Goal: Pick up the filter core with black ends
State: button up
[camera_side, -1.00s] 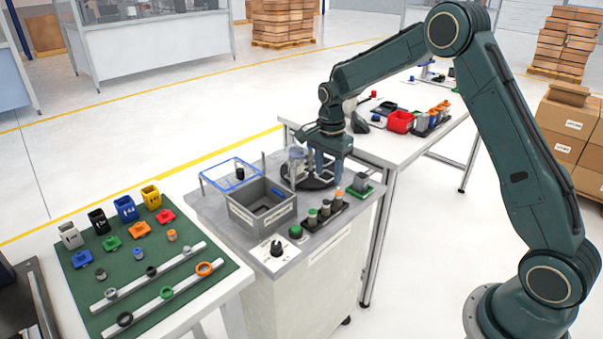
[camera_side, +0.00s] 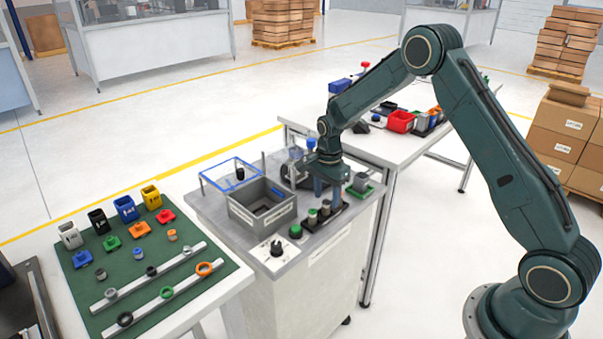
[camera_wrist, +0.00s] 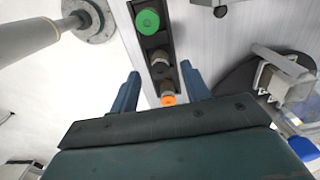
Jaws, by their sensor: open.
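The filter core with black ends (camera_wrist: 160,63) stands upright in a black rack (camera_wrist: 138,8), between a green-ended core (camera_wrist: 147,21) and an orange-ended core (camera_wrist: 168,99). In the side view the black-ended core (camera_side: 325,211) is close below my gripper (camera_side: 327,197). My gripper is open and empty, pointing down. In the wrist view its fingertips (camera_wrist: 160,74) lie on either side of the rack, roughly level with the black-ended core. I cannot tell the exact height gap. The orange-ended core is largely hidden by my gripper in the side view.
A grey bin (camera_side: 257,222) stands left of the rack, with a blue-framed stand (camera_side: 232,172) behind it. A grey part on a green base (camera_side: 362,187) is to the right.

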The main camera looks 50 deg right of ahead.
aim_at(326, 208)
jog(key=shift+f, duration=1.5)
jog(key=shift+c, duration=0.5)
grip_shut()
